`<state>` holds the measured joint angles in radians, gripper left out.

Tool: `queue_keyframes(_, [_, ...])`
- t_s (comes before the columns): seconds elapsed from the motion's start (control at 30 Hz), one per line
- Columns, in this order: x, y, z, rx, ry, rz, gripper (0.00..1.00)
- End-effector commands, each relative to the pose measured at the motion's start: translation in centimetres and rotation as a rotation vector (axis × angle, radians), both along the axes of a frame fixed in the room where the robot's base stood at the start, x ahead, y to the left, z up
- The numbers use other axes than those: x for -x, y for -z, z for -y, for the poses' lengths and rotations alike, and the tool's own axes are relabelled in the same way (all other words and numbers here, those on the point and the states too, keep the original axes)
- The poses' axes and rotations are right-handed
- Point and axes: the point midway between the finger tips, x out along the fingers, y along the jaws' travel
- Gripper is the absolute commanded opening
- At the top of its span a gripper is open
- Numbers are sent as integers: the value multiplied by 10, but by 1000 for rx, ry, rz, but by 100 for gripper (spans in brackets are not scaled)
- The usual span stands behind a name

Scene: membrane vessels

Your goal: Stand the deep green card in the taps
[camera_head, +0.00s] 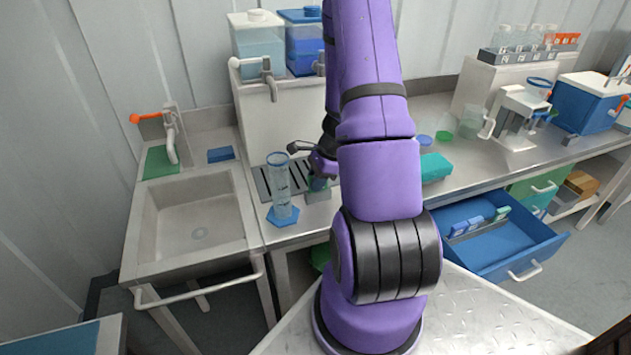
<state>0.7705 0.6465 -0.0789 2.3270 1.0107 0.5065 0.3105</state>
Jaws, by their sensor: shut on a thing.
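My gripper (319,172) is low in front of this stand, at the right end of the dark drip grille (262,184). It is shut on a small dark green piece (318,183), which looks like the deep green card. The card is just above or at a small grey block (318,195); I cannot tell whether it touches. My arm hides much of this area.
A clear cylinder (281,186) on a blue hexagonal base stands close left of my gripper. A sink (197,222) is further left. An open blue drawer (497,245) holding several cards juts out at right. A teal box (434,167) lies on the counter.

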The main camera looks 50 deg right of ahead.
Motion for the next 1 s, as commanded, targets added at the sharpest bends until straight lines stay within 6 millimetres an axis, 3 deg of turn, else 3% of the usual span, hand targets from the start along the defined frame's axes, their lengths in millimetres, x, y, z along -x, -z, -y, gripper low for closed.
queue_keyframes(0.47, [0,4,0,-1,1,-1,0])
queue_keyframes(0.5, [0,4,0,-1,1,-1,28])
queue_keyframes(0.6, [0,4,0,-1,1,-1,50])
queue_keyframes(1.0, [1,-3,3,2,0,1,50])
